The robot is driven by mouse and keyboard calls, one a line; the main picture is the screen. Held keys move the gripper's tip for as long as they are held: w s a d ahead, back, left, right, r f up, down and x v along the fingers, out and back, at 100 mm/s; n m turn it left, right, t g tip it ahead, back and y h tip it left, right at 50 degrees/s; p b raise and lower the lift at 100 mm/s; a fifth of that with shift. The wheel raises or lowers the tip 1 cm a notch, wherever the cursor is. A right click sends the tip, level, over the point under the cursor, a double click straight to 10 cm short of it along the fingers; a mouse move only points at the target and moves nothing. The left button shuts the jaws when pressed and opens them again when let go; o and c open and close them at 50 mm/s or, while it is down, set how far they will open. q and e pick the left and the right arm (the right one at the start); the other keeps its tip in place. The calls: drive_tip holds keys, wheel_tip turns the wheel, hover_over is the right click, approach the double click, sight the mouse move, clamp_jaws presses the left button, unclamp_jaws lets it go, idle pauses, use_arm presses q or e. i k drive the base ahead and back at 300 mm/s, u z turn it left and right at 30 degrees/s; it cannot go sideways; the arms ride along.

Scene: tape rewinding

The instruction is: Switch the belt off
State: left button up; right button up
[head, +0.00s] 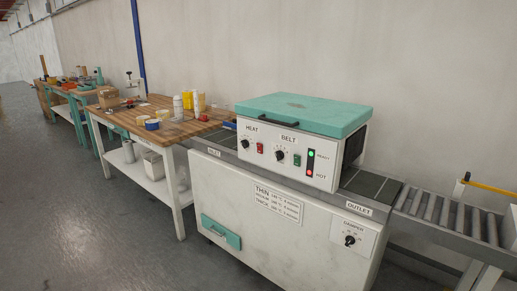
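The belt machine (240,200) is a white cabinet with a teal lid (305,113) on its upper box, right of centre in the head view. Its front panel has a BELT section with a black knob (280,156) and a small green switch (297,160) to its right. Left of it, the HEAT section has a black knob (245,143) and a small red switch (260,149). The switch positions are too small to tell. A green READY light (311,154) and a red HOT light (310,173) both look lit. Neither of my grippers is in view.
A belt surface (370,184) shows at the outlet side, leading to a roller conveyor (440,213) at right. A damper knob (350,241) sits low on the cabinet. A wooden-topped workbench (130,112) stands to the left. The grey floor (90,220) in front is clear.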

sight(296, 158)
drive_tip(key=z, duration=0.3)
drive_tip(key=k, duration=0.7)
drive_tip(key=z, duration=0.55)
drive_tip(key=k, duration=0.6)
drive_tip(key=z, duration=0.65)
drive_tip(key=i, duration=1.65)
drive_tip(key=u, duration=0.9)
drive_tip(key=i, duration=1.15)
drive_tip(key=u, duration=1.55)
drive_tip(key=i, duration=0.2)
drive_tip(key=z, duration=0.05)
